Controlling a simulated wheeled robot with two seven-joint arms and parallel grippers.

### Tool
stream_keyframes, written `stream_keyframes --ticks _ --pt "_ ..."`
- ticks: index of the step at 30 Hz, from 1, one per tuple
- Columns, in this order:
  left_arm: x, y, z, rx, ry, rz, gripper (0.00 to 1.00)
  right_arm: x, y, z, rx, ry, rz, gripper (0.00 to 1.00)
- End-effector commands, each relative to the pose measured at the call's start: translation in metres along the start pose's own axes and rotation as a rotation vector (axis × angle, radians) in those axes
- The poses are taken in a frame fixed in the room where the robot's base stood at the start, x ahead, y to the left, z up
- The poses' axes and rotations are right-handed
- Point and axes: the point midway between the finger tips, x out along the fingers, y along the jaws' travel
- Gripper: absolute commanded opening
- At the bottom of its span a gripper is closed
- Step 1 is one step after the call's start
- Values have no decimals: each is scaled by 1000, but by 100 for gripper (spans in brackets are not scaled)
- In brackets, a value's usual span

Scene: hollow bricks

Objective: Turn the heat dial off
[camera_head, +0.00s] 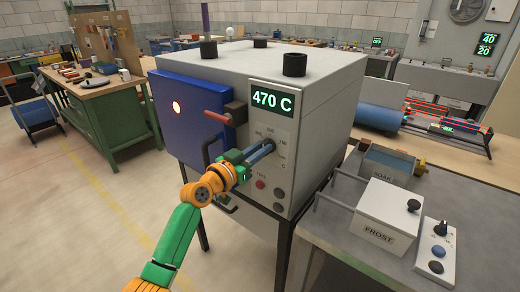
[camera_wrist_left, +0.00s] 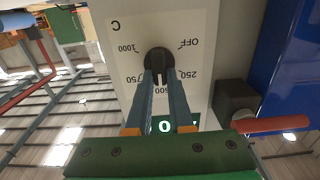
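The heat dial (camera_wrist_left: 158,60) is a dark round knob with a raised grip bar, on the pale control panel of a grey kiln (camera_head: 330,85). In the left wrist view the panel shows upside down, with OFF at upper right, 250, 500 and 750 around the knob and 1000 at upper left. The bar points toward the 500 side. My left gripper (camera_wrist_left: 161,78) has its two blue fingers at the knob, one on each side of the bar; whether they press on it I cannot tell. In the head view the gripper (camera_head: 271,147) hides the dial's front. The display (camera_head: 272,99) reads 470 C.
A red button (camera_head: 261,184) and dark knobs sit below the dial. A side table at right holds a FROST box (camera_head: 382,215) and a switch box (camera_head: 437,252). Open floor lies left.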

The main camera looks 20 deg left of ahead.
Motion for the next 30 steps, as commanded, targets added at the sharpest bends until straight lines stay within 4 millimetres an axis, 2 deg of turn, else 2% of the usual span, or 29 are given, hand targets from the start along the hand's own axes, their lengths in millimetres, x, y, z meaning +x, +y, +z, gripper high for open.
stream_keyframes --ticks 14,20,30 --pt "0 -1 0 -59 -1 -1 0 0 -2 0 1 -1 -4 50" --pt "0 -2 1 -195 -2 -1 0 -1 -3 0 1 -1 -4 50" --pt "0 -5 2 -515 -2 -1 0 -5 -3 0 1 -2 -4 50"
